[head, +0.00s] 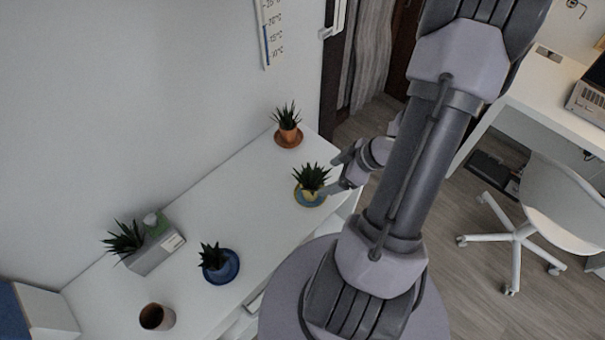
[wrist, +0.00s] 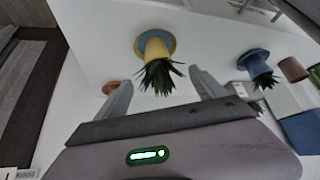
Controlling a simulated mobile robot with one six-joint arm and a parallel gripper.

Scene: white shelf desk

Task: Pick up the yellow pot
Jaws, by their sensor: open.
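The yellow pot (wrist: 156,48) holds a spiky green plant and stands on a blue saucer (wrist: 170,38) on the white shelf desk. In the head view the yellow pot (head: 307,194) is near the desk's front edge, mostly covered by its leaves. My gripper (head: 340,174) is just to the right of the plant in the head view. In the wrist view my gripper (wrist: 162,88) is open, and the plant's leaves show between the two fingers, with the pot beyond them. Nothing is held. I cannot tell whether a finger touches the leaves.
A terracotta pot with a plant (head: 288,133) stands behind. A blue pot with a plant (head: 214,262), a brown cup (head: 157,317) and a grey box (head: 155,252) stand toward the front left. The desk (head: 240,200) is clear between them. A white chair (head: 560,200) is at right.

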